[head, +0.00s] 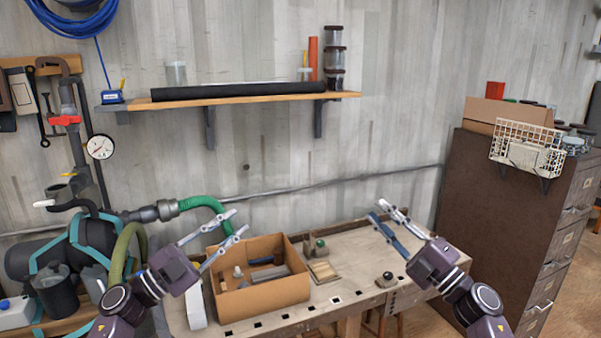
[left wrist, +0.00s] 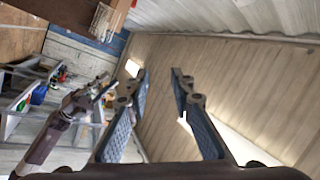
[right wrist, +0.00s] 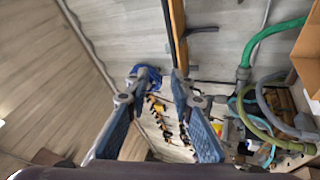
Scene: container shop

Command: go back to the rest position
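My left gripper (head: 240,221) is raised over the left part of the workbench, in front of the cardboard box in the head view. Its fingers are apart and nothing is between them; the left wrist view also shows the open fingers (left wrist: 159,71). My right gripper (head: 376,209) is raised above the right part of the workbench. Its fingers are apart and empty, and they also show in the right wrist view (right wrist: 156,72). Both grippers point inward and up, well apart from each other.
The workbench (head: 365,250) carries an open cardboard box (head: 268,298) with several items, a small wooden block (head: 323,272) and a dark knob-like piece (head: 388,277). A wall shelf (head: 190,102) is behind. Tank and hoses (head: 40,248) stand left, a brown cabinet (head: 500,205) right.

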